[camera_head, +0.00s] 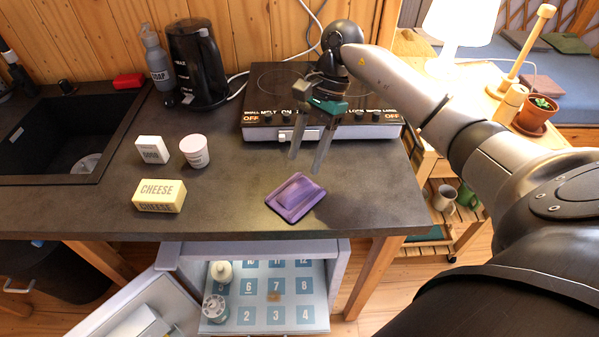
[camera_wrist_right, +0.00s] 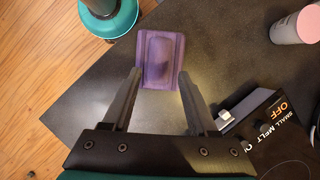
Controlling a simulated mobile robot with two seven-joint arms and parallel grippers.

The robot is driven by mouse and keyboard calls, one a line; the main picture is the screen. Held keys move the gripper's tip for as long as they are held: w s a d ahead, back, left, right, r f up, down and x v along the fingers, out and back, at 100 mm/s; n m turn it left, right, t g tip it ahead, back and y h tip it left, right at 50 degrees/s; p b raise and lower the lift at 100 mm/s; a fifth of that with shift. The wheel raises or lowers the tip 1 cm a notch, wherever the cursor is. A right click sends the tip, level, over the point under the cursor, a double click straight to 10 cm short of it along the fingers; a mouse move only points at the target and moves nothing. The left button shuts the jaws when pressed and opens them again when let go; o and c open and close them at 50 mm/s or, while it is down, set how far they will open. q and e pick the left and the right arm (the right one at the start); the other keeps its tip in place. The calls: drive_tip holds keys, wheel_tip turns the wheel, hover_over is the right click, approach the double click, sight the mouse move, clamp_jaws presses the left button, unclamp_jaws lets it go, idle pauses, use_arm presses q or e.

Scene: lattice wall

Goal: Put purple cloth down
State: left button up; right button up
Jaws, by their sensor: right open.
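The purple cloth (camera_head: 295,197) lies folded on the dark countertop (camera_head: 235,205), close to its front edge. It also shows in the right wrist view (camera_wrist_right: 161,52), beyond the fingertips. My right gripper (camera_head: 307,158) is open and empty, above the counter and behind the cloth in the head view. The cloth appears apart from the fingers. My left gripper is not in view.
A cheese block (camera_head: 159,196), a small white box (camera_head: 152,150) and a white cup (camera_head: 194,151) stand left of the cloth. The stove (camera_head: 320,128) is behind it. A drawer (camera_head: 275,290) with numbered squares is open below. Counter around the cloth is clear.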

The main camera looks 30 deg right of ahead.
drive_tip(key=v, duration=0.5)
drive_tip(key=shift+d+r, duration=0.1)
drive_tip(key=shift+r, duration=0.25)
drive_tip(key=shift+f, duration=0.1)
